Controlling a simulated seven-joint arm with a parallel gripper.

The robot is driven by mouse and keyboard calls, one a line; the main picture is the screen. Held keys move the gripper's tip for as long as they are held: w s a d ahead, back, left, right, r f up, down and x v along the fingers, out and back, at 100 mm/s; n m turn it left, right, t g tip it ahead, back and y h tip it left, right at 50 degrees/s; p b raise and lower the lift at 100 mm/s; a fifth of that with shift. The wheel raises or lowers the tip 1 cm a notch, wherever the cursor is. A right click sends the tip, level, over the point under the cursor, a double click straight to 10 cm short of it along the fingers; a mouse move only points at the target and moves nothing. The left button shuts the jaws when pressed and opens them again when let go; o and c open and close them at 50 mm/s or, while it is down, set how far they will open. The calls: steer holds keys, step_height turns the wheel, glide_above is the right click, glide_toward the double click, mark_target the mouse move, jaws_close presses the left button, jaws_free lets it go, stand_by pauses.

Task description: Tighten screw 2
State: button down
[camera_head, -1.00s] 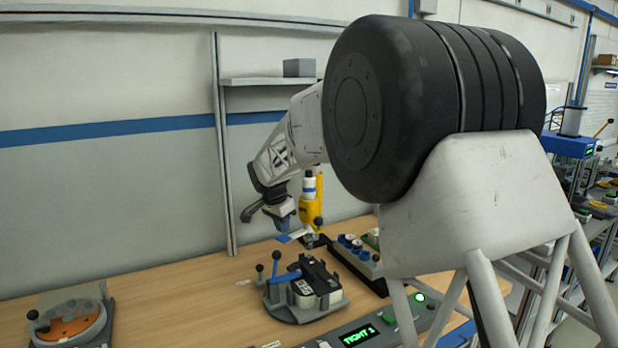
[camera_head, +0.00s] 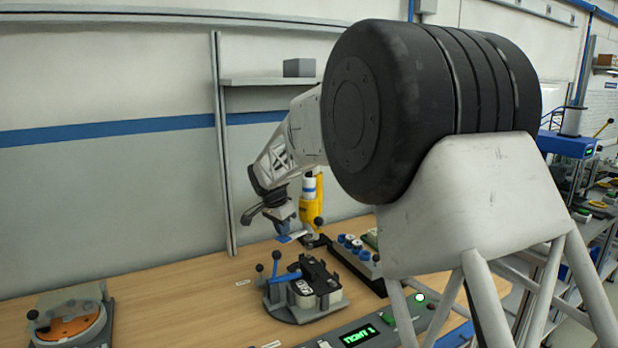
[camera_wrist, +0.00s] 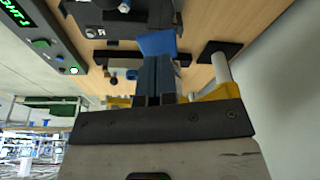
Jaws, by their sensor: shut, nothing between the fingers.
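My gripper (camera_head: 283,230) hangs over the bench beside the yellow screwdriver tool (camera_head: 311,205), which stands upright in its holder. The fingers are shut and empty. In the wrist view, my gripper (camera_wrist: 157,60) points at a blue patch (camera_wrist: 157,42) beyond the fingertips. The yellow tool partly shows there too (camera_wrist: 222,92). The dark fixture (camera_head: 288,308) with blue-handled clamps holds a dark and pale part (camera_head: 322,283) in front of my gripper. Screw 2 cannot be made out. A console display (camera_head: 360,336) shows green text that seems to read "TIGHT 1".
A dark tray (camera_head: 362,270) with blue and white round pieces lies right of the fixture. The bench between the two fixtures is mostly clear. The wall (camera_head: 110,190) is close behind my arm.

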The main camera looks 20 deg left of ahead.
steer(key=shift+f, duration=0.3)
